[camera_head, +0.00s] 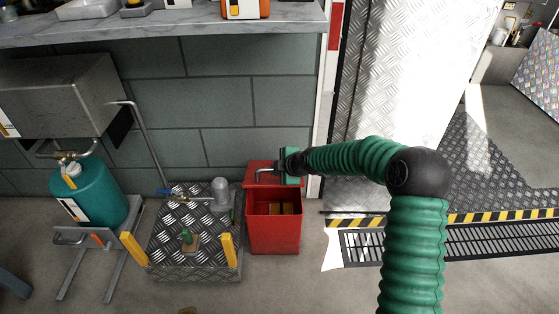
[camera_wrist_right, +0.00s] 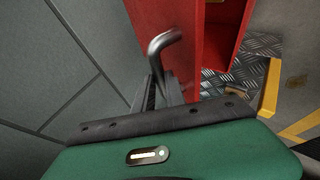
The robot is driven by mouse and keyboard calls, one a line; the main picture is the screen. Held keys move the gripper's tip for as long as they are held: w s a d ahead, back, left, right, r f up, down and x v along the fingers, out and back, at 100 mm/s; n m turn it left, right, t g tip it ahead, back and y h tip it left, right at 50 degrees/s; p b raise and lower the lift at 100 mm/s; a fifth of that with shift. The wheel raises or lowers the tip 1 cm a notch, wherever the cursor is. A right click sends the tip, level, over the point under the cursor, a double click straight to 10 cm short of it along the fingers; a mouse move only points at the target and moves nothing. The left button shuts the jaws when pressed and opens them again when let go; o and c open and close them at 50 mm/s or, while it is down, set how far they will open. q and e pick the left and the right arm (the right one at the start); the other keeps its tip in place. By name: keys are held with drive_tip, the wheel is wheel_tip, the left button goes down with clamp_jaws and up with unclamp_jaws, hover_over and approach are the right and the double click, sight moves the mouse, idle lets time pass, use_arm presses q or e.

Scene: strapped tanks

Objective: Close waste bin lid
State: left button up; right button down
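The red waste bin (camera_head: 273,236) stands on the floor against the wall, its top open and yellowish things inside. Its red lid (camera_head: 262,180) is raised at the back and leans toward the wall. My right gripper (camera_head: 280,166) is at the lid, at the end of the green-sleeved arm from the right. In the right wrist view my gripper (camera_wrist_right: 162,90) has its dark fingers close around a bent grey metal handle (camera_wrist_right: 163,45), in front of the red lid (camera_wrist_right: 170,18). The finger contact is partly hidden. My left gripper is not in view.
Left of the bin is a treadplate platform (camera_head: 190,262) with yellow posts and a grey pipe fitting. A teal tank (camera_head: 88,195) stands further left. A worktop (camera_head: 170,25) runs above. A floor grate (camera_head: 490,238) lies to the right.

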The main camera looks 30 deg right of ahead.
drive_tip(key=s+a+f, duration=0.2)
drive_tip(key=s+f, duration=0.2)
drive_tip(key=f, duration=0.5)
drive_tip(key=shift+s+a+f, duration=0.15)
drive_tip(key=shift+a+f, duration=0.05)
drive_tip(key=shift+f, duration=0.1)
drive_tip(key=c, duration=1.4)
unclamp_jaws()
drive_tip(key=shift+d+r, duration=0.1)
drive_tip(key=shift+o, duration=0.2)
drive_tip(key=p+v, duration=0.9)
drive_tip(key=v, duration=0.7)
drive_tip(key=shift+s+d+r, duration=0.15)
drive_tip(key=shift+s+r, duration=0.05)
drive_tip(key=shift+r, duration=0.1)
